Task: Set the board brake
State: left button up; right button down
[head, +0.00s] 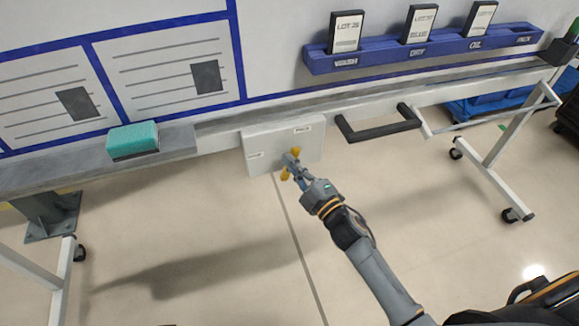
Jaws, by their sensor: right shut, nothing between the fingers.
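The white board (270,60) stands on a wheeled frame. A pale brake plate (264,148) hangs below its ledge, with two small labels too small to read. A yellow handle (285,175) shows at the plate's lower right part, partly hidden by my gripper. My right gripper (290,162) is shut at this handle, with its fingers in front of it and nothing between them. I cannot tell whether they touch it. My left gripper is not in view.
A teal eraser (133,140) lies on the grey ledge (75,172). A blue rack (385,52) holds several cards. A black bar handle (378,129) juts out right of the plate. White legs with casters (513,214) stand at both sides. The floor between is clear.

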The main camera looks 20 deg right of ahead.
jog(key=m, duration=0.2)
jog(key=d+m+t+h, duration=0.1)
jog(key=m, duration=0.2)
jog(key=d+m+t+h+b, duration=0.1)
jog(key=m, duration=0.2)
jog(key=shift+d+f, duration=0.1)
jog(key=shift+f, duration=0.2)
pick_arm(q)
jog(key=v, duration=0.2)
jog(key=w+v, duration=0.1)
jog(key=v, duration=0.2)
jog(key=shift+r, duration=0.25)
pick_arm(e)
jog(key=m+h, duration=0.1)
jog(key=m, duration=0.2)
jog(key=d+f+m+t+h, duration=0.1)
jog(key=m+h, duration=0.1)
jog(key=m, duration=0.1)
jog(key=m+h, duration=0.1)
jog(key=m, duration=0.2)
jog(key=shift+d+f+m, duration=0.25)
jog(key=shift+m, duration=0.05)
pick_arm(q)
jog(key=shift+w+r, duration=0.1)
